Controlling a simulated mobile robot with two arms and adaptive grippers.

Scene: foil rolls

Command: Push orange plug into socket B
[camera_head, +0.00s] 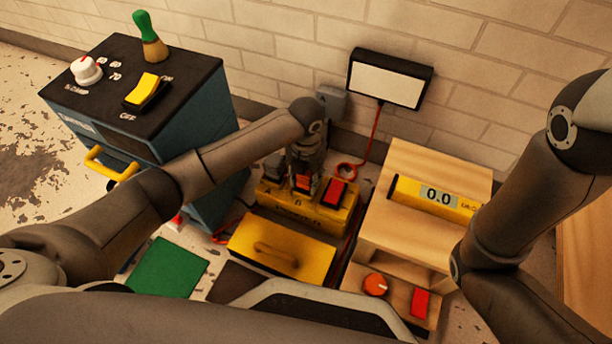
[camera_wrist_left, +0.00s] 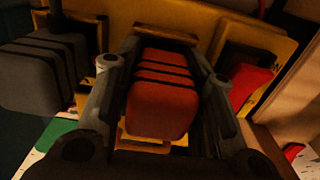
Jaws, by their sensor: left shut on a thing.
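The orange plug (camera_head: 303,183) is between the fingers of my left gripper (camera_head: 304,178), at the yellow socket box (camera_head: 309,220). In the left wrist view the plug (camera_wrist_left: 162,100) is a ribbed orange-red block, held between both fingers of the left gripper (camera_wrist_left: 160,95). It lies over the middle of the yellow box (camera_wrist_left: 205,22). The plug's front end and the socket behind it are hidden, so I cannot tell how deep it sits. My right gripper is out of view.
A grey plug (camera_wrist_left: 40,75) sits left of the orange one. A red switch (camera_head: 334,192) is close on the right. A yellow lidded box (camera_head: 280,248) lies in front. A blue cabinet (camera_head: 195,120) stands left; a wooden stand (camera_head: 400,235) with a yellow meter (camera_head: 436,197) stands right.

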